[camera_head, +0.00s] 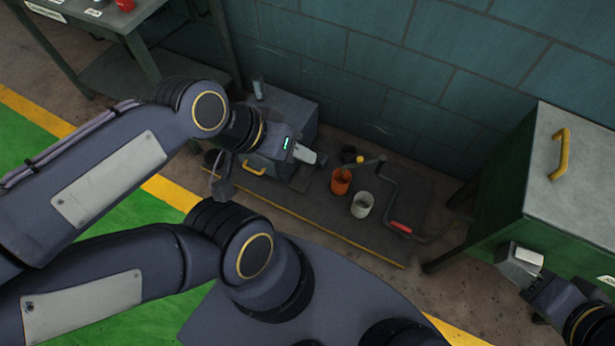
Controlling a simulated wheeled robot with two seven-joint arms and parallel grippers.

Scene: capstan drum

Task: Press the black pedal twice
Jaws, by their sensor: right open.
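I cannot pick out the black pedal with certainty. A small dark shape (348,154) beside the yellow knob is too small to name. My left gripper (305,155) is over the left part of the dark floor platform (338,222), in front of the grey box; its fingers are mostly hidden, so its opening cannot be told. My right gripper (522,262) is open, at the lower right in front of the green cabinet, away from the platform. No object shows in it.
On the platform are an orange cup (341,181), a white cup (362,204), a yellow knob (360,159), a red-handled crank (400,227) and a grey box (285,112) with a yellow handle (254,168). A green cabinet (497,215) stands right, a workbench (100,22) upper left. A wall closes the back.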

